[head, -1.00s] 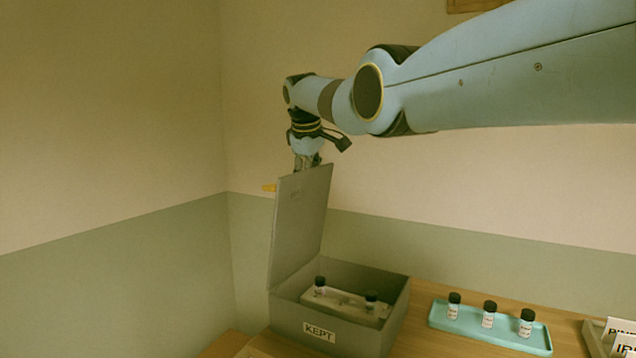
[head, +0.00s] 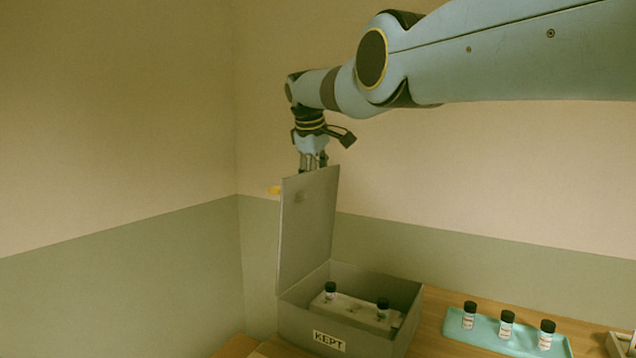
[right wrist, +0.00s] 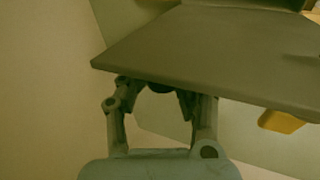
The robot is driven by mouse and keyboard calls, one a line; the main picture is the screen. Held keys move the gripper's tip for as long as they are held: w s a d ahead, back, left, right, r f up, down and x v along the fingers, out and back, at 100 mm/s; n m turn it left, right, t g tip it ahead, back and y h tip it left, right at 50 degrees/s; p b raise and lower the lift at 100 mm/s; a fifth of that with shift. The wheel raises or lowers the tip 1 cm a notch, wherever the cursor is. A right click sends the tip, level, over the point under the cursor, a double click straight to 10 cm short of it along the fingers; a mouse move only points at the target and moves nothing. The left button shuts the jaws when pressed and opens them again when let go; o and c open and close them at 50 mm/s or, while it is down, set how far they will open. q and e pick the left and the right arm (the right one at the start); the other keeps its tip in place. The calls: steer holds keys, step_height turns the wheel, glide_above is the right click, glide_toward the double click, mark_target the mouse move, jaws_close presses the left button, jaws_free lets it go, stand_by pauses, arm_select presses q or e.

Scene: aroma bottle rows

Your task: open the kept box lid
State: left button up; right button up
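The grey box with the KEPT label (head: 330,341) stands at the lower middle of the head view. Its lid (head: 308,225) stands up, roughly upright, on the box's left side, so the box is open. The lid also fills the top of the right wrist view (right wrist: 200,45). A yellow tab (head: 274,190) shows beside the lid's left edge, and in the right wrist view (right wrist: 282,121). My right gripper (head: 313,163) points down at the lid's top edge. The lid hides its fingertips, so I cannot tell how far they are closed. My left gripper is out of view.
Inside the box a pale rack (head: 352,309) holds two black-capped bottles. A teal tray (head: 485,335) with three bottles stands on the wooden table to the right. Part of another container (head: 619,344) shows at the right edge. Walls stand behind and left.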

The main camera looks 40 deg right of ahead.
steer(key=o, duration=0.4)
steer(key=shift+s+a+r, duration=0.15)
steer(key=shift+s+r, duration=0.05)
steer(key=shift+r, duration=0.15)
steer(key=shift+o, duration=0.3)
steer(key=shift+f, duration=0.1)
steer(key=shift+w+f, duration=0.1)
steer(key=shift+f, duration=0.1)
steer(key=v, duration=1.2)
